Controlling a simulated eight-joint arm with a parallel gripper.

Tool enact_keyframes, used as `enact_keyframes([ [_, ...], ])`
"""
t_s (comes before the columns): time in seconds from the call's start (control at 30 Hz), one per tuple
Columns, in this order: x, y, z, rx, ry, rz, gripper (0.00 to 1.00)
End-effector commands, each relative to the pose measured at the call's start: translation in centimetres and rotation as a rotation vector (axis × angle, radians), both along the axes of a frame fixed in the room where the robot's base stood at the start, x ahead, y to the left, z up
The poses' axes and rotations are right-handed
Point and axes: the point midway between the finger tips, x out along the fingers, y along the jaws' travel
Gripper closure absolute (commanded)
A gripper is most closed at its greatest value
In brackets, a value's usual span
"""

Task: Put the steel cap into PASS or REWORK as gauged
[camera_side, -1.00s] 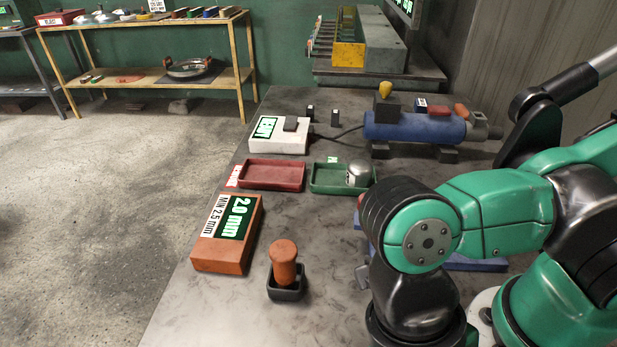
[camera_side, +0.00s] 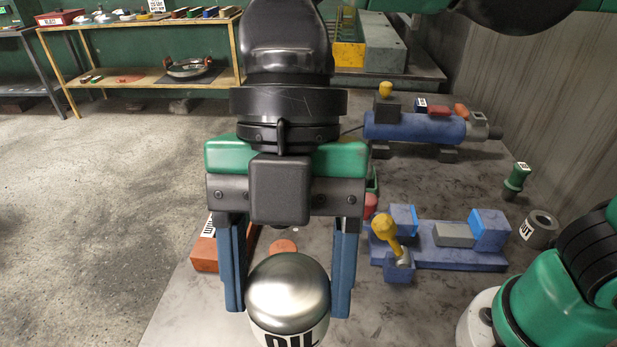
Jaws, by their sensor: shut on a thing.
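My gripper (camera_side: 287,305) hangs fingers-down close to the camera. Its blue fingers are on either side of a piece with a shiny steel dome (camera_side: 288,285) and a white band with black letters, seemingly "OIL". It is shut on this piece, whose bottom is cut off by the frame. I cannot tell whether this is the steel cap that lay in the green tray. My gripper hides the red tray and almost all of the green tray; only a green sliver (camera_side: 373,180) shows. The orange gauge block (camera_side: 204,256) is mostly covered, its reading hidden.
A blue fixture (camera_side: 455,258) with a yellow-knobbed lever (camera_side: 385,228) stands at right. Behind it lies a blue cylinder machine (camera_side: 415,128). A green-handled tool (camera_side: 516,180) and a labelled grey cup (camera_side: 538,229) stand further right. An orange knob top (camera_side: 284,246) shows between my fingers.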

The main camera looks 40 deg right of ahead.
Motion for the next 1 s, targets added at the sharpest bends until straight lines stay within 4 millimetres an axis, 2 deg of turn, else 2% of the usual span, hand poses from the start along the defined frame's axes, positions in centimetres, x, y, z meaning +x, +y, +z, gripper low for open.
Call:
enact_keyframes([
  [0.03,2.9,0.3,-0.2,0.001,0.000,-0.125,1.00],
  [0.17,10.3,0.1,-1.2,0.002,-0.003,-0.457,1.00],
  [0.27,16.0,-1.1,-2.4,0.002,-0.003,-0.711,1.00],
  [0.3,18.2,-1.9,-3.0,0.002,-0.002,-0.810,1.00],
  [0.37,21.4,-3.3,-3.9,0.002,-0.004,-0.956,1.00],
  [0.5,28.1,-7.7,-6.4,0.002,-0.005,-1.280,1.00],
  [0.6,31.6,-11.1,-8.1,0.001,-0.004,-1.476,1.00],
  [0.7,34.0,-14.1,-9.6,0.001,-0.004,-1.629,1.00],
  [0.83,35.8,-16.7,-10.9,0.001,-0.004,-1.757,1.00],
  [1.0,36.6,-18.0,-13.0,0.000,-0.003,-1.818,1.00],
])
